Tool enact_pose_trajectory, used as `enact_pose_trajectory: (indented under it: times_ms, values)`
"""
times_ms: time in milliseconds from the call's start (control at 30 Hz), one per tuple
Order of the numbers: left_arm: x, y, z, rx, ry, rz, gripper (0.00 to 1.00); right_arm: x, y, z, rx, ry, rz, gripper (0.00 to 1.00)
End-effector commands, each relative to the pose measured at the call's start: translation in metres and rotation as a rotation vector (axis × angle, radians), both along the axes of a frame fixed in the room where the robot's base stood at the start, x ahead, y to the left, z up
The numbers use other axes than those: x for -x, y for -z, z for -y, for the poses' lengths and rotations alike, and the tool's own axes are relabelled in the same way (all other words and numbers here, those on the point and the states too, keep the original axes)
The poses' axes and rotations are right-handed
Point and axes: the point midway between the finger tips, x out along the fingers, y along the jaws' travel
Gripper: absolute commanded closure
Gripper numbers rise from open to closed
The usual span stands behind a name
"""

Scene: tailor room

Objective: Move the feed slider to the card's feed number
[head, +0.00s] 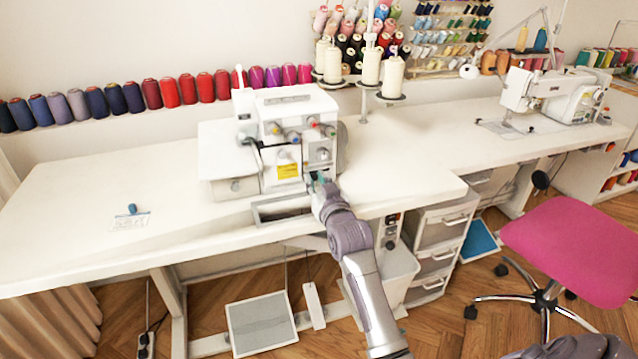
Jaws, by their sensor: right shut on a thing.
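The white overlock machine (268,113) stands on the long white table, with coloured dials and a yellow label on its front. My right gripper (317,183) is at the lower right of the machine's front, shut on the feed slider there. The fingers hide the slider, so its position and scale cannot be read. A small white card (130,223) lies flat on the table at the left, with a blue spool (132,209) at its top edge. The card's print is too small to read. My left gripper is not in view.
A grey-rimmed opening (282,208) is in the table front below the machine. Thread cones (390,76) stand behind it, and a row of spools (170,93) lines the wall. A second sewing machine (552,92) stands at the right. The table's left part is mostly clear.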

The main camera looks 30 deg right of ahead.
Motion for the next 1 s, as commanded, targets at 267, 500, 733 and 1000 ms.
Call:
enact_pose_trajectory:
  times_ms: [267, 500, 733, 1000]
  values:
    - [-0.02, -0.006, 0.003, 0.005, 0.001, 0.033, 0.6, 0.0, 0.0, 0.0, -0.001, 0.0, 0.0, 0.54]
    - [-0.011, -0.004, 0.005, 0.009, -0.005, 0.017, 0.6, 0.001, 0.0, 0.0, -0.001, 0.0, 0.0, 0.54]
    - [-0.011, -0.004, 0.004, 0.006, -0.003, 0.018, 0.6, 0.029, 0.001, -0.007, -0.001, 0.0, -0.001, 0.54]
    - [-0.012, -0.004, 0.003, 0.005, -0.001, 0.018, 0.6, 0.085, 0.001, -0.02, -0.001, 0.0, -0.001, 0.54]
